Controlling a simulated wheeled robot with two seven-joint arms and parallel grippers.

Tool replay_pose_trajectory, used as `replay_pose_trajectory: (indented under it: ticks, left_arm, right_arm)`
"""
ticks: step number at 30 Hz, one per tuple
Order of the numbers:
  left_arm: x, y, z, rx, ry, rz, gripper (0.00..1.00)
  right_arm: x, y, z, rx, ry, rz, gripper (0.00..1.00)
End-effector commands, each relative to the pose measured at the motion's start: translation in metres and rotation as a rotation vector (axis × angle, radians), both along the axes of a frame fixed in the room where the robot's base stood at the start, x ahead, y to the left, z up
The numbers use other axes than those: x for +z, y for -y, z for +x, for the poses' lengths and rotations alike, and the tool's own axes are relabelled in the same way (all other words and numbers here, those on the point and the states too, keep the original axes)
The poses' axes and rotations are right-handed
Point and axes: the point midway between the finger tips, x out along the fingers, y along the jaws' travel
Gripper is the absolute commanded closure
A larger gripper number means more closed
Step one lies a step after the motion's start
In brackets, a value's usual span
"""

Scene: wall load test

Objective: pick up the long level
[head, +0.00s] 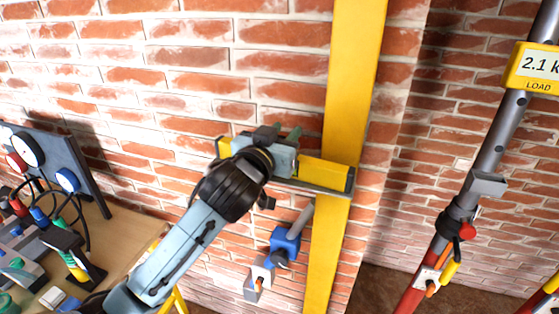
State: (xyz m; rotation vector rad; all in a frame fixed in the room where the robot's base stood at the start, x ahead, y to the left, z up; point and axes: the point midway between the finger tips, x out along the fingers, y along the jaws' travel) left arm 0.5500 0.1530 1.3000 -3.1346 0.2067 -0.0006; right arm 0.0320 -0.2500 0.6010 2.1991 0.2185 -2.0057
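The long level is a yellow bar with a black end cap (325,174). It lies nearly level across the upright yellow post, in front of the brick wall. My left gripper (281,137) reaches it from the lower left and covers its middle. Its fingertips, with green on them, show just above the bar's top edge. The grip itself is hidden, so I cannot tell whether the fingers are closed on the level. A thin grey edge runs under the bar; I cannot tell whether it is a support. My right gripper is not in view.
The yellow post (353,70) stands at the wall. A blue-and-grey fitting (285,240) sits below the level. At right, a slanted prop (497,150) carries a yellow load display (535,68). At left, a bench (122,235) holds gauges (27,148) and cables.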

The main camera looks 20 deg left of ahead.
Motion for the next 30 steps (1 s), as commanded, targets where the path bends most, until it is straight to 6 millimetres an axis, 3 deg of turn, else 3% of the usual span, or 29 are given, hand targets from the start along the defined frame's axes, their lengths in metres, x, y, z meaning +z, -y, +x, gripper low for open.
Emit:
replay_pose_trajectory:
  ticks: [1,7,20,23,30]
  left_arm:
    - [0.000,0.000,0.000,0.000,0.000,0.000,0.76]
    - [0.000,0.000,0.000,0.000,0.000,0.000,1.00]
    - [0.003,0.000,0.000,0.000,0.003,-0.001,1.00]
    - [0.013,0.000,0.000,0.000,0.005,-0.004,1.00]
    - [0.061,0.000,0.000,-0.001,0.009,-0.004,1.00]
  right_arm:
    - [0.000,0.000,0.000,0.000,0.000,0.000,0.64]
    - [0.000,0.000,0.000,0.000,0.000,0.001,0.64]
    - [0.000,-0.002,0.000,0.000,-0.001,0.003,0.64]
    - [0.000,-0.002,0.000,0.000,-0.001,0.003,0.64]
    - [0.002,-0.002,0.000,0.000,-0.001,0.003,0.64]
